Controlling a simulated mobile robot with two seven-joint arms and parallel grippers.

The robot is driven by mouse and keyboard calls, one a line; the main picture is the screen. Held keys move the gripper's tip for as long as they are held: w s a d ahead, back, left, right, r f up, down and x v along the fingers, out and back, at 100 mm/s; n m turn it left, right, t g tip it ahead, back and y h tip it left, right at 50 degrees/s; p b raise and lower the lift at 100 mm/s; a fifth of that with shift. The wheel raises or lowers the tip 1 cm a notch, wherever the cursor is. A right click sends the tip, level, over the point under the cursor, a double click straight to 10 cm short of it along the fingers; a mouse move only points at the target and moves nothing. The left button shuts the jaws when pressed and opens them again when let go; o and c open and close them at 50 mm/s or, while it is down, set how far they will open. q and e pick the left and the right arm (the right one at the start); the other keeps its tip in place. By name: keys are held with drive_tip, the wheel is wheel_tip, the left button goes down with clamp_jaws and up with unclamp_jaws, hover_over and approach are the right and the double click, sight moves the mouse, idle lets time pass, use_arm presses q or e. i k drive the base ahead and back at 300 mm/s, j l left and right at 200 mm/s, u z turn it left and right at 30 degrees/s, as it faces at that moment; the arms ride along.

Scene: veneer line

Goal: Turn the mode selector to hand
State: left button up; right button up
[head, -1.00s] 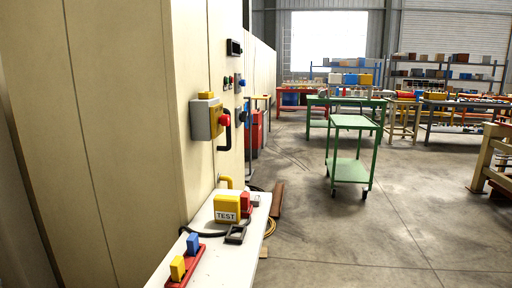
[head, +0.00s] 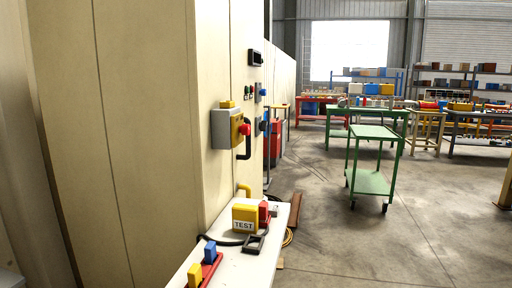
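The control side of a tall cream cabinet (head: 217,60) is seen at a steep angle. It carries a dark display (head: 256,58), small buttons (head: 248,92) and blue-and-black controls (head: 263,125). Any of these small controls could be the mode selector. I cannot tell which one it is or which way it points. Neither of my grippers is in view.
A grey box (head: 222,128) with a yellow front, red knob and black handle juts from the cabinet. Below, a white bench (head: 232,268) holds a yellow TEST unit (head: 244,217) and coloured blocks. A green cart (head: 372,132) stands on open floor.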

sight(263, 125)
drive_tip(key=i+l+u, duration=0.1)
drive_tip(key=u, duration=0.4)
drive_tip(key=i+l+u, duration=0.1)
drive_tip(key=u, duration=0.35)
drive_tip(key=i+l+u, duration=0.1)
drive_tip(key=l+u, duration=0.15)
drive_tip(key=l, duration=0.25)
drive_tip(key=l+u, duration=0.25)
drive_tip(key=l, duration=0.2)
drive_tip(key=i+l+u, duration=0.15)
drive_tip(key=l, duration=0.8)
drive_tip(key=l+u, duration=0.1)
drive_tip(key=l, duration=0.85)
